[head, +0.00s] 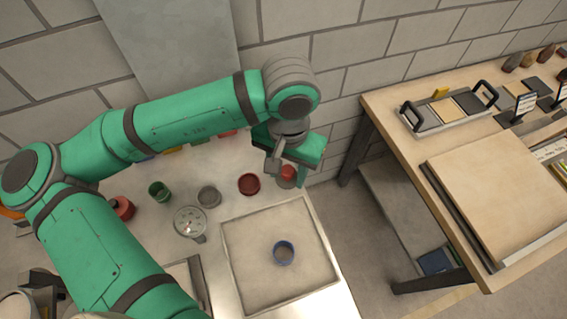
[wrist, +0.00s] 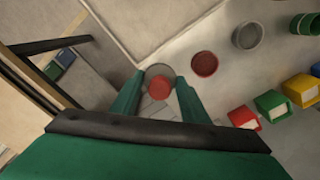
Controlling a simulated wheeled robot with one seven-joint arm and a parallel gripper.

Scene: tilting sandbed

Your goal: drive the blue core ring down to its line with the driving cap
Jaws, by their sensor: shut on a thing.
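The blue core ring (head: 284,252) sits upright on the sand of the framed bed (head: 250,280), right of the bed's middle. How far it is sunk, and its line, are too small to tell. My gripper (head: 283,168) is beyond the bed's far right corner, away from the ring. It is shut on a grey round piece with a red top, which looks like the driving cap (head: 287,174). In the wrist view the cap (wrist: 160,87) shows between the two green fingertips (wrist: 160,93). The ring does not show in the wrist view.
Near the bed stand a red cup (head: 249,184), a grey cup (head: 209,196), a green cup (head: 159,191) and a perforated shaker (head: 190,222). A wooden workbench (head: 390,110) stands right, across a floor gap.

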